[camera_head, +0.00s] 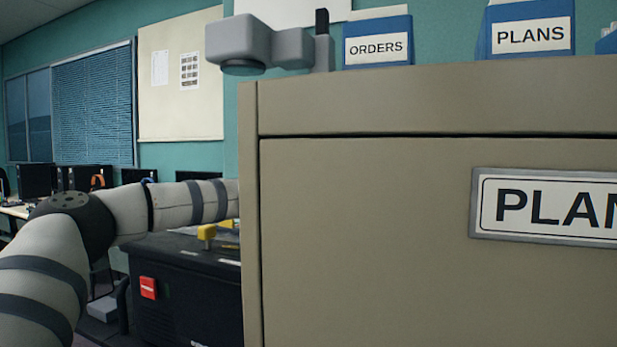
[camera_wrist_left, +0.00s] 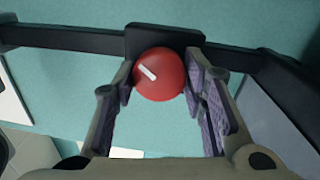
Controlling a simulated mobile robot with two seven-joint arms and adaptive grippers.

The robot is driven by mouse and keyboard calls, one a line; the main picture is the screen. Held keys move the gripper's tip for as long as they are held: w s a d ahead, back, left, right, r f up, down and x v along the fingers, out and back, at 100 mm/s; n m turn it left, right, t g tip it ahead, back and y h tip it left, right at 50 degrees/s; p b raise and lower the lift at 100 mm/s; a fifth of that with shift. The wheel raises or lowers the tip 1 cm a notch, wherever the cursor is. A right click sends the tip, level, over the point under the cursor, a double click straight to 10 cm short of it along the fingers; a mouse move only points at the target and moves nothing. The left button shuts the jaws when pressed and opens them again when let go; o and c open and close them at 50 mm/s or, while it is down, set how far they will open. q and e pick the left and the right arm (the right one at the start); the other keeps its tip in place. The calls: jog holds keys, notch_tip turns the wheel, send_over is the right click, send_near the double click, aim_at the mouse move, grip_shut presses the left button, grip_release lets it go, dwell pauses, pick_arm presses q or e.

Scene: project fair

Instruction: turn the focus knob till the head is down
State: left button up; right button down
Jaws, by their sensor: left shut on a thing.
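The red focus knob (camera_wrist_left: 166,88) with a white mark fills the gap between my fingers in the left wrist view. The white mark slants from upper left to lower right. My left gripper (camera_wrist_left: 161,70) is shut on the knob, one finger on each side. The knob sits on a dark bracket (camera_wrist_left: 165,36). In the head view, the grey head (camera_head: 240,40) hangs from an arm on a post (camera_head: 322,45), above the level of the cabinet top. The cabinet hides my left gripper and the knob there. My right gripper is in neither view.
A large tan cabinet (camera_head: 380,240) labelled PLAN fills the right foreground. Blue boxes marked ORDERS (camera_head: 377,28) and PLANS (camera_head: 530,18) show above its top edge. A black machine (camera_head: 185,290) with a red switch stands below my left arm.

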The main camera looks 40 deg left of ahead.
pick_arm(q)
jog(key=shift+d+r+n+y+b, duration=0.1)
jog(key=shift+r+n+y+b, duration=0.1)
jog(key=shift+n, duration=1.8)
jog(key=shift+r+n+y+b, duration=0.1)
jog(key=shift+n+b, duration=0.05)
jog(key=shift+n, duration=1.85)
jog(key=o, duration=0.9)
jog(key=shift+o, duration=1.3)
jog(key=shift+w+f, duration=0.1)
jog(key=shift+w, duration=0.05)
jog(key=shift+f, duration=0.1)
